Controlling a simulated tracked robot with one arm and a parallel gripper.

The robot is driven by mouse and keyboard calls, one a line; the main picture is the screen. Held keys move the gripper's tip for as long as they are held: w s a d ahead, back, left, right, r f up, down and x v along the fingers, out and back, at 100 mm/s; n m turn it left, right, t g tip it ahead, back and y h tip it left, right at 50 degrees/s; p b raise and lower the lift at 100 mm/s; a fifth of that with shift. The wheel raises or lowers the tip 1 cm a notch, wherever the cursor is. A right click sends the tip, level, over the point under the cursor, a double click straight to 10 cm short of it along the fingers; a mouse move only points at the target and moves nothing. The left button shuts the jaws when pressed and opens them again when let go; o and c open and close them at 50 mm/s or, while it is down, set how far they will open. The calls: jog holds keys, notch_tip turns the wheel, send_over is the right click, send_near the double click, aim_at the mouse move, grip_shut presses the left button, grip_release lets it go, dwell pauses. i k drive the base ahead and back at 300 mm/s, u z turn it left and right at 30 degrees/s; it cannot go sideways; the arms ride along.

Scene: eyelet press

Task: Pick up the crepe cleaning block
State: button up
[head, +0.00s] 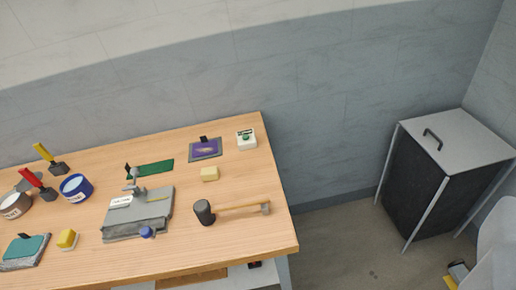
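A small pale yellow block (209,174), which looks like the crepe cleaning block, lies on the wooden table (250,225) right of the grey press. It stands apart from its neighbours, with bare wood around it. My gripper's fingers cannot be made out in this view.
Brushes and pots crowd the left. A dark cabinet (440,180) stands right, across open floor.

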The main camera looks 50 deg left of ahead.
aim_at(212, 173)
jog(key=u, duration=0.3)
jog(key=i, duration=1.25)
jog(key=u, duration=0.75)
jog(key=k, duration=0.75)
jog(key=u, duration=0.15)
jog(key=i, duration=0.85)
jog(key=z, duration=0.05)
